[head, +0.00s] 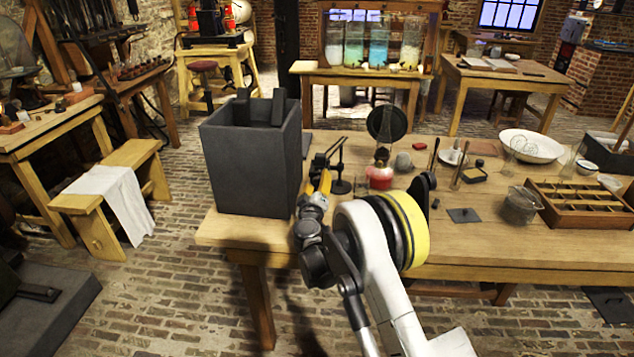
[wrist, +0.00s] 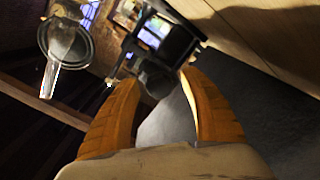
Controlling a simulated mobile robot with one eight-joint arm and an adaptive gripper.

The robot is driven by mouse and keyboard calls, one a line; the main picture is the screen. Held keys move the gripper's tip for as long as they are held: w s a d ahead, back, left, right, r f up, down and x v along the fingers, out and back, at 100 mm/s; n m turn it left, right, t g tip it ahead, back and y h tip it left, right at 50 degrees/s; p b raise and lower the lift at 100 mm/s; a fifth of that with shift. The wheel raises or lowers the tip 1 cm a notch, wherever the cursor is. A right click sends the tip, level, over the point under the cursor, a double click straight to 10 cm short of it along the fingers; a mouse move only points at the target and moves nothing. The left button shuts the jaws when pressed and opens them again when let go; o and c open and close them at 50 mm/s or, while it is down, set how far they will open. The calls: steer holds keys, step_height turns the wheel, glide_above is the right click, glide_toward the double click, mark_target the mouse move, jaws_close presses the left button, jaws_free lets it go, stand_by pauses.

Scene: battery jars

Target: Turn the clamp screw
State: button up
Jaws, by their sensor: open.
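My gripper (head: 320,184) is seen from behind in the head view, with its orange fingers beside the right side of the grey box. In the wrist view my gripper (wrist: 161,78) is open, its two orange fingers apart. A dark rounded knob (wrist: 155,80), apparently the clamp screw, shows between the fingertips; I cannot tell whether they touch it. Behind it is a black clamp-like frame (wrist: 172,40). In the head view a thin black stand (head: 338,162) rises just beyond my gripper; the screw itself is too small or hidden there.
The tall grey box (head: 250,165) stands close on the left of the wooden table (head: 480,240). A round black disc (head: 386,123) with glassware and a red-bottomed vessel (head: 380,176) stand right of the stand. A compartment tray (head: 580,205) and white bowl (head: 531,146) lie farther right.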

steer(key=s, duration=1.2)
steer(key=shift+a, duration=0.2)
steer(key=shift+w, duration=0.1)
